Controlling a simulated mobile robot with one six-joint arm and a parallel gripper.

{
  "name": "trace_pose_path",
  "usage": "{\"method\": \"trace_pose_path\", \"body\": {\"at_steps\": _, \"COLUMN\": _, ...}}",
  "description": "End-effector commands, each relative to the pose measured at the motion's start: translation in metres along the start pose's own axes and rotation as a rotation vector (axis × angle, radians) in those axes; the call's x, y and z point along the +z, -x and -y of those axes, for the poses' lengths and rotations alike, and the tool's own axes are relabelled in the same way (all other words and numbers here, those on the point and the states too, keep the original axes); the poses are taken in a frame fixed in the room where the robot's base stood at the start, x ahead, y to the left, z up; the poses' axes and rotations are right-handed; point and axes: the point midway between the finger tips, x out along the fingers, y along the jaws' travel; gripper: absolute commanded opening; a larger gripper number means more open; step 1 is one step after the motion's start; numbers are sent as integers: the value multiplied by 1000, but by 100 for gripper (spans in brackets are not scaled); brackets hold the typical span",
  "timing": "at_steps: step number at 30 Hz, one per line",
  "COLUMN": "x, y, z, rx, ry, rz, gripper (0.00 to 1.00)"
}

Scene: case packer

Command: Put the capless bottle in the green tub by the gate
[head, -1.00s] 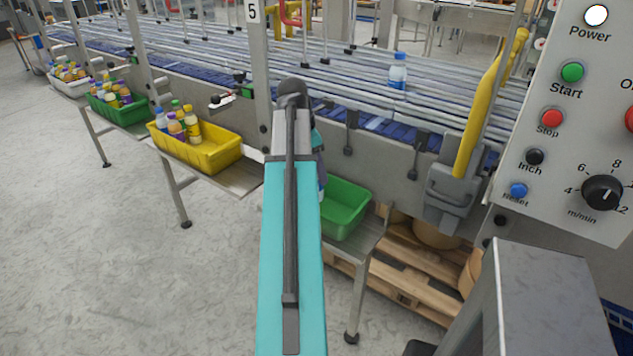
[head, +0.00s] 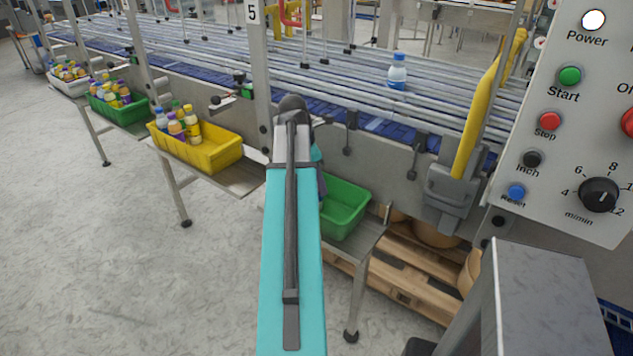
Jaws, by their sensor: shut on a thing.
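The green tub (head: 346,228) sits on a metal shelf just right of my arm, below the conveyor and left of the yellow upright bar (head: 487,105). The part of its inside that shows is empty; its left end is hidden behind my arm. My teal arm reaches forward up the middle of the view. A clear bottle with a blue label (head: 397,76) stands upright on the conveyor. Its top looks blue, but it is too small to be sure of a cap.
A yellow tub (head: 222,157), another green tub (head: 128,117) and a white tub (head: 72,90) hold several bottles along the left. A post marked 5 (head: 259,75) stands beside my arm. A control panel (head: 565,130) fills the right. Floor at left is clear.

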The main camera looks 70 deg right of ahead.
Motion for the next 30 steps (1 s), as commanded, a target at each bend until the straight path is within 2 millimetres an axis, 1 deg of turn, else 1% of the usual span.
{"method": "trace_pose_path", "body": {"at_steps": 13, "x": -1, "y": -3, "z": 0, "rx": 0, "ry": 1, "rz": 0, "gripper": 12}}
{"method": "trace_pose_path", "body": {"at_steps": 14, "x": -2, "y": -3, "z": 0, "rx": 0, "ry": 1, "rz": 0, "gripper": 46}}
{"method": "trace_pose_path", "body": {"at_steps": 15, "x": -2, "y": -3, "z": 0, "rx": 0, "ry": 1, "rz": 0, "gripper": 53}}
{"method": "trace_pose_path", "body": {"at_steps": 17, "x": -2, "y": -3, "z": 0, "rx": 0, "ry": 1, "rz": 0, "gripper": 61}}
{"method": "trace_pose_path", "body": {"at_steps": 30, "x": -1, "y": 0, "z": -1, "rx": 1, "ry": 1, "rz": 0, "gripper": 61}}
